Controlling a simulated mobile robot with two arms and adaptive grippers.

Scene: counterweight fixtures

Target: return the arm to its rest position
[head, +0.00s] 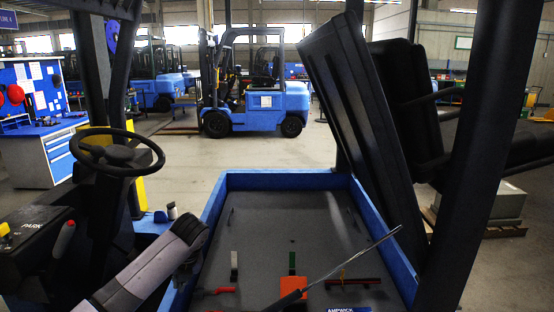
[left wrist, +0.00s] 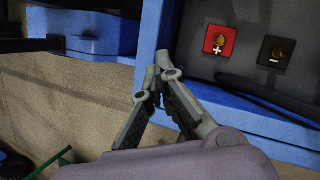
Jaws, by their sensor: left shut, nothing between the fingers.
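My left arm comes in from the lower left in the head view, over the left blue wall of the open compartment. My left gripper (head: 186,270) is mostly hidden behind the forearm there. In the left wrist view the left gripper (left wrist: 160,72) is shut and empty, its two fingers meeting at the tips. The tips lie in front of the blue compartment edge, left of a red plus terminal (left wrist: 220,41) and a black minus terminal (left wrist: 276,54). I cannot tell whether they touch the edge. My right gripper is in neither view.
The blue-walled compartment (head: 268,180) has a grey floor with small red, green and orange parts. A thin metal rod (head: 350,258) slants over it. A steering wheel (head: 117,152) stands left, a raised black cover (head: 352,120) right. A blue forklift (head: 258,105) is parked behind on open floor.

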